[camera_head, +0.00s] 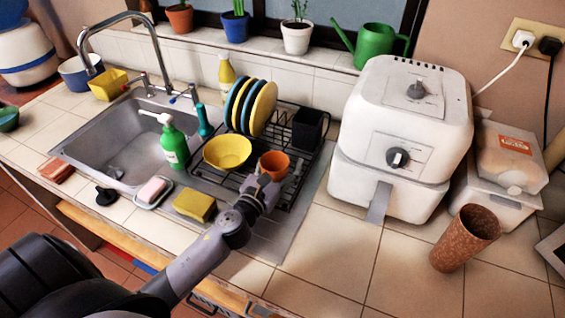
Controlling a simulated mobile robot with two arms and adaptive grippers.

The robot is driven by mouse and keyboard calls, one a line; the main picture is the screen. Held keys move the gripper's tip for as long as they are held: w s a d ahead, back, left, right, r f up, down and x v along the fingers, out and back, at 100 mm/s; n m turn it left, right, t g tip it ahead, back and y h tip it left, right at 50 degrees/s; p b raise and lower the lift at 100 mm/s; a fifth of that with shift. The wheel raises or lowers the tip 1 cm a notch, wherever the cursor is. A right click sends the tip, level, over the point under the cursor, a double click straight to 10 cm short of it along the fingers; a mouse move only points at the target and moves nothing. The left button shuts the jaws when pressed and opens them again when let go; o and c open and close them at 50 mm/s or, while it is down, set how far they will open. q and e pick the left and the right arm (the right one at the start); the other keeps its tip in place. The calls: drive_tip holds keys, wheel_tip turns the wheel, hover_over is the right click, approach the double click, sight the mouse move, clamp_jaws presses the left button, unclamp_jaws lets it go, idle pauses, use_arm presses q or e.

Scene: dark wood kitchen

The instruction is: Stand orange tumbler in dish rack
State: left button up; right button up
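The orange tumbler (274,164) is at the front right part of the black dish rack (293,192). It looks roughly upright, but its lower part is hidden, so I cannot tell whether it rests on the rack. My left gripper (262,184) is right against the near side of the tumbler in the picture. Its fingertips overlap the tumbler, and I cannot tell whether they are closed on it. The rack also holds a yellow bowl (227,151), several blue and yellow plates (263,109) and a black holder (308,129). My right gripper is not in view.
A white air fryer (402,130) stands close right of the rack. A brown cup (465,238) stands on the right counter. The sink (120,137), green soap bottle (174,147), yellow sponge (194,204) and soap dish (153,192) lie left.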

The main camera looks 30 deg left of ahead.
sight(275, 174)
use_arm(q)
drive_tip(key=shift+r, duration=0.1)
drive_tip(key=shift+s, duration=0.15)
drive_tip(key=s+b, duration=0.2)
drive_tip(key=s, duration=0.8)
drive_tip(key=shift+s+a+b, duration=0.1)
drive_tip(key=shift+s+b, duration=0.1)
drive_tip(key=shift+b, duration=0.2)
drive_tip(key=shift+s+r, duration=0.1)
drive_tip(key=shift+s, duration=0.6)
